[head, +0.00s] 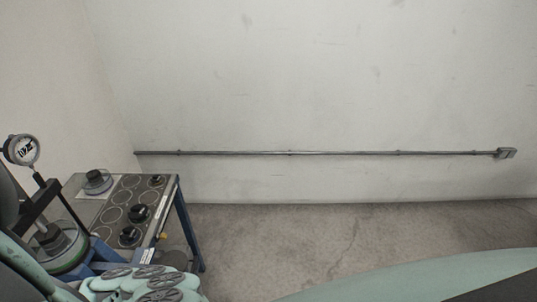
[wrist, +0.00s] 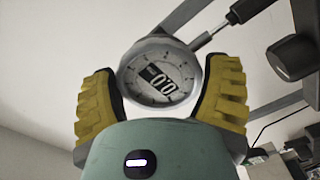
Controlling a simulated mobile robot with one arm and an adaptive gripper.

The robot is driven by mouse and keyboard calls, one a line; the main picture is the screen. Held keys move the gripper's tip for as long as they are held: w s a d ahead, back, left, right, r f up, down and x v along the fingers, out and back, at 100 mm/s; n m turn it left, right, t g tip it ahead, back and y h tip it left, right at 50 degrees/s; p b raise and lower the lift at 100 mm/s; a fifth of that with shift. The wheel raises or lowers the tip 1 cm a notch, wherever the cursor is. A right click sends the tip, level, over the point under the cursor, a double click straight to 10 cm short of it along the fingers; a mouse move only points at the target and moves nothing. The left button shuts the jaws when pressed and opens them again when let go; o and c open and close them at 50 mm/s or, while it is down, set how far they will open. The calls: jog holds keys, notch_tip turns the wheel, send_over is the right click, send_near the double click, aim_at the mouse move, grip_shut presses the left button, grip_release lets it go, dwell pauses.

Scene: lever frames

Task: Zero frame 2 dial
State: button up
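A round dial gauge (wrist: 160,72) with a white face shows in the wrist view, between and just past the fingertips of my gripper (wrist: 162,85). The two yellow ribbed fingers are spread apart on either side of the dial. I cannot tell if their dark pads touch its rim. In the head view a dial gauge (head: 22,149) stands at the left edge on a dark post; no fingers show at it, and its frame number cannot be read.
In the wrist view a rod and dark clamp (wrist: 248,10) run up right of the dial, near a grey cylinder (wrist: 292,57). In the head view a blue-legged bench (head: 128,200) holds several dark knobs or weights. The floor (head: 320,235) right of it is clear, with a wall behind.

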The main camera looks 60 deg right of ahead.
jog(key=o, duration=0.3)
jog(key=shift+o, duration=0.2)
jog(key=shift+s, duration=0.1)
jog(key=v, duration=0.7)
jog(key=shift+d, duration=0.2)
jog(key=shift+s, duration=0.1)
jog(key=shift+r, duration=0.1)
